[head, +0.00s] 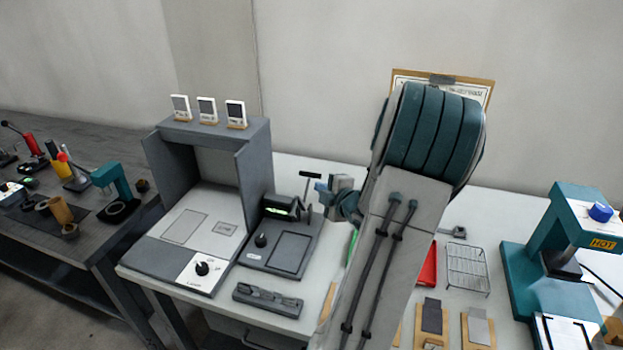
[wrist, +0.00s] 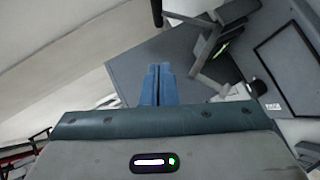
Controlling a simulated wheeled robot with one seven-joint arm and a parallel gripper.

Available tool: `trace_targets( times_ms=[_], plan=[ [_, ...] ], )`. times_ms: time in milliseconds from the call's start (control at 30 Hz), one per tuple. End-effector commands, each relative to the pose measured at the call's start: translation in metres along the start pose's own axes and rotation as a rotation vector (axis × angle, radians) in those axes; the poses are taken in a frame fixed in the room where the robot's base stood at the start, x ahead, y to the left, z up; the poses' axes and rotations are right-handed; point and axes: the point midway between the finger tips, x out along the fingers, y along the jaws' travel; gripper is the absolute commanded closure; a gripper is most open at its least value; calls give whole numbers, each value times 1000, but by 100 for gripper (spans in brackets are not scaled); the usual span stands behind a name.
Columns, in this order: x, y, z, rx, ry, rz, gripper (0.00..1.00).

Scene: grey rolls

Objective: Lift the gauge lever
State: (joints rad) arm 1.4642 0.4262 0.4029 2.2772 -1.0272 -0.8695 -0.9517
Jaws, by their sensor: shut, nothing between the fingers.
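The gauge (head: 285,208) stands on a grey base plate (head: 258,254) on the white bench, with a lit green display. Its lever (head: 309,188) is a dark upright rod with a T-shaped handle on top, at the gauge's right side. My gripper (head: 321,194) is just right of the lever in the head view. In the wrist view its blue fingers (wrist: 156,82) are together with nothing between them. The gauge (wrist: 213,48) shows there to the right of the fingers, and a dark piece at the top edge (wrist: 157,13) looks like the lever's handle. I cannot tell whether the gripper touches the lever.
A grey open-fronted enclosure (head: 258,165) with small displays on top stands left of the gauge. A dark grey fixture (head: 267,300) lies in front. Right of my arm are a red tray (head: 428,266), a wire rack (head: 468,270) and a teal press (head: 568,225).

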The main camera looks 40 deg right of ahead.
Motion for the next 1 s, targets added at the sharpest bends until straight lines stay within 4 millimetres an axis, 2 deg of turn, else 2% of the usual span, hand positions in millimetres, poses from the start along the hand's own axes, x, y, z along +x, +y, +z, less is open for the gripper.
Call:
trace_targets(
  times_ms=[433, 700, 1000],
  plan=[
    [80, 1, 0, 5, 0, -1, 100],
    [99, 1, 21, 4, -3, 0, 100],
    [107, 0, 29, 2, -2, -1, 100]
  ],
)
